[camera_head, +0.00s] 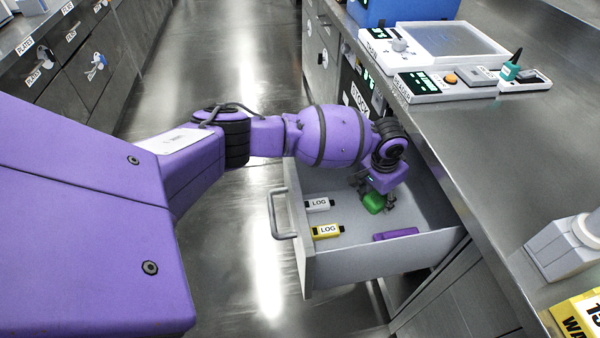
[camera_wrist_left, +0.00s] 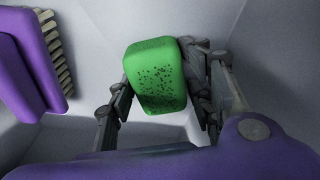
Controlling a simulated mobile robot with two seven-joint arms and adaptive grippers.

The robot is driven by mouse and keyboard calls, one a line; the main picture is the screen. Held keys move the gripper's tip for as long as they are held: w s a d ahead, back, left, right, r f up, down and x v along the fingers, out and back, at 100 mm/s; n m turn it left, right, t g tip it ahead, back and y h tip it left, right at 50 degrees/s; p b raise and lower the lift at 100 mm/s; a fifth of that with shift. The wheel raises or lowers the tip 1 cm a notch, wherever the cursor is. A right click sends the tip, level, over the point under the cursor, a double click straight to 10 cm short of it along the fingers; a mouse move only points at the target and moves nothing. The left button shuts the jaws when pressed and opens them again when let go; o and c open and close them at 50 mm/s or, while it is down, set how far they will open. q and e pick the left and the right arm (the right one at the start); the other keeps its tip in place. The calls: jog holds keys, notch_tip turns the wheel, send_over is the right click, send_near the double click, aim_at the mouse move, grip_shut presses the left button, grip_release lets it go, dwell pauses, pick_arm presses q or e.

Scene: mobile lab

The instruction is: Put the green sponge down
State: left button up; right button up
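The green sponge (camera_head: 374,202) is held by my left gripper (camera_head: 376,201) inside the open drawer (camera_head: 350,265). In the left wrist view the sponge (camera_wrist_left: 156,78) sits between the two dark fingers of the gripper (camera_wrist_left: 160,92), which touch it on both sides. It is slightly tilted there. I cannot tell whether its underside touches the drawer floor. My right gripper is not in view.
The drawer also holds a white LOG item (camera_head: 318,205), a yellow LOG item (camera_head: 327,231) and a purple brush (camera_head: 396,235). The brush (camera_wrist_left: 32,62) lies left of the sponge in the wrist view. Devices (camera_head: 445,84) stand on the steel counter (camera_head: 470,150).

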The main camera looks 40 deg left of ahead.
aim_at(374, 198)
pick_arm(q)
jog(key=shift+o, duration=1.3)
jog(key=shift+s+f, duration=0.4)
jog(key=shift+f, duration=0.3)
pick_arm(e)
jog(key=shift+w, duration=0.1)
pick_arm(q)
jog(key=shift+w+r, duration=0.1)
jog(key=shift+r, duration=0.05)
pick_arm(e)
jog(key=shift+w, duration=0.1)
pick_arm(q)
jog(key=shift+r, duration=0.15)
notch_tip(374, 198, up, 13)
jog(key=s+p, duration=0.1)
jog(key=p, duration=0.2)
jog(key=shift+s+a+r, duration=0.15)
jog(key=shift+a, duration=0.1)
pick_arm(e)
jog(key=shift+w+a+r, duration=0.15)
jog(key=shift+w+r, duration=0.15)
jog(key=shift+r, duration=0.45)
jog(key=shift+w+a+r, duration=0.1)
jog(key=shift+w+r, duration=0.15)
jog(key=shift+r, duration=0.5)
